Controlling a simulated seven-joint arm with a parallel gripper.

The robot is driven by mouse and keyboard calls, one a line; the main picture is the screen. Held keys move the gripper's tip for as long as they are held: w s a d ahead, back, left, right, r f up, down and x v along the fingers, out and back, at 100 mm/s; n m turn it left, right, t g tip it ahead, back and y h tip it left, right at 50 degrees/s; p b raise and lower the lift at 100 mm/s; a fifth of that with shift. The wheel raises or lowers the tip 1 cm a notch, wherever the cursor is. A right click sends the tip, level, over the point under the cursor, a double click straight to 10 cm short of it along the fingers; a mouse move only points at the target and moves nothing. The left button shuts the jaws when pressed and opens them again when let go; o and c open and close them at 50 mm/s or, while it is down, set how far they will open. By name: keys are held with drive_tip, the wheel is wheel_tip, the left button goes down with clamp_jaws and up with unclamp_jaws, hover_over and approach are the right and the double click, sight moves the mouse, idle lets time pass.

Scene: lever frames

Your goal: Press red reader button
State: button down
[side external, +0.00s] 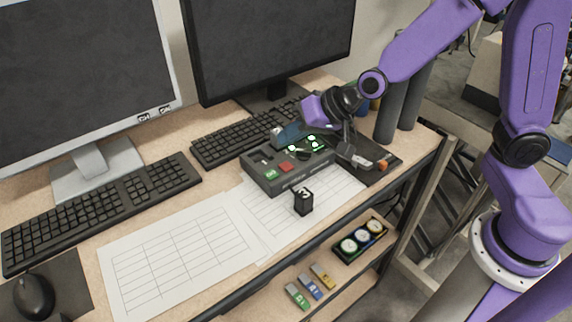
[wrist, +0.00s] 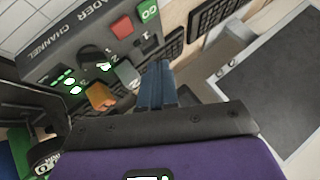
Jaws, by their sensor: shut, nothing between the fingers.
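The reader (side external: 262,178) is a dark grey control box on the desk, standing at the edge of the paper sheets. Its red button (side external: 286,167) sits on the top face, beside a green button (side external: 270,174). In the wrist view the red button (wrist: 122,27) and the green button (wrist: 148,12) show near the top, under no cover. My gripper (side external: 279,141) is over the back side of the box, its blue fingers shut and empty. In the wrist view the closed fingertips (wrist: 158,66) are below and right of the red button, apart from it in the picture. Their height above the box is unclear.
Also on the box are a black knob (wrist: 95,57), a grey lever (wrist: 128,74), an orange piece (wrist: 101,97) and lit green lights. A keyboard (side external: 240,133) and monitor (side external: 270,45) stand behind. A small black numbered block (side external: 303,202) is in front.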

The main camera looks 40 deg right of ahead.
sight(290, 166)
drive_tip(key=shift+f, duration=2.2)
idle(0.4)
drive_tip(key=shift+f, duration=0.4)
drive_tip(key=shift+f, duration=0.4)
idle(0.7)
drive_tip(key=shift+r, duration=0.8)
drive_tip(key=shift+r, duration=2.55)
